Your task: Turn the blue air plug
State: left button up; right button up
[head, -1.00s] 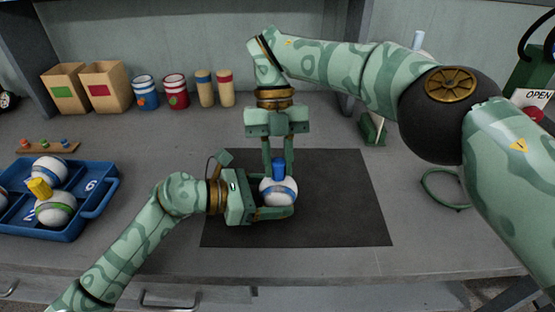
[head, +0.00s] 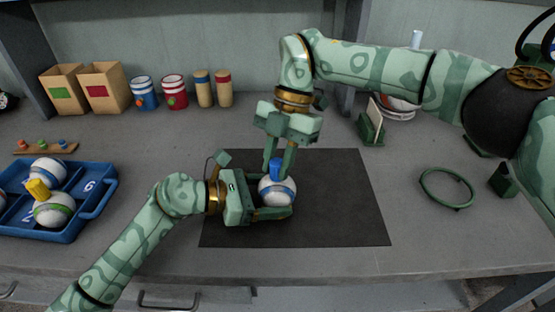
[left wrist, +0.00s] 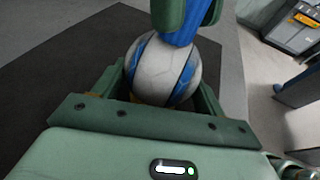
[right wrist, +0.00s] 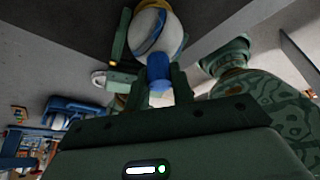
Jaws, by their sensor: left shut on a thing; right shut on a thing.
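A white ball with a blue band (head: 277,193) sits over the dark mat (head: 340,200). My left gripper (head: 276,200) is shut on this ball from the left; the ball also shows between its fingers in the left wrist view (left wrist: 158,70). The blue air plug (head: 275,168) stands upright on top of the ball. My right gripper (head: 279,160) comes down from above and is shut on the plug, its fingers on either side of it. The plug also shows between the fingers in the right wrist view (right wrist: 159,72).
A blue tray (head: 95,205) with white balls, one with a yellow plug (head: 38,189), stands at the left. Boxes (head: 105,88), cups (head: 174,92) and cylinders (head: 204,88) line the back. A green ring (head: 447,204) lies right of the mat. The mat's right half is clear.

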pick_arm(q)
jog(key=shift+f, duration=0.2)
pick_arm(e)
jog(key=shift+r+m, duration=0.1)
jog(key=shift+m, duration=0.2)
jog(key=o, duration=0.9)
jog(key=shift+c, duration=0.2)
pick_arm(q)
jog(key=shift+r, duration=0.15)
pick_arm(e)
jog(key=shift+o, duration=0.7)
jog(key=v, duration=1.2)
pick_arm(q)
jog(key=o, duration=0.9)
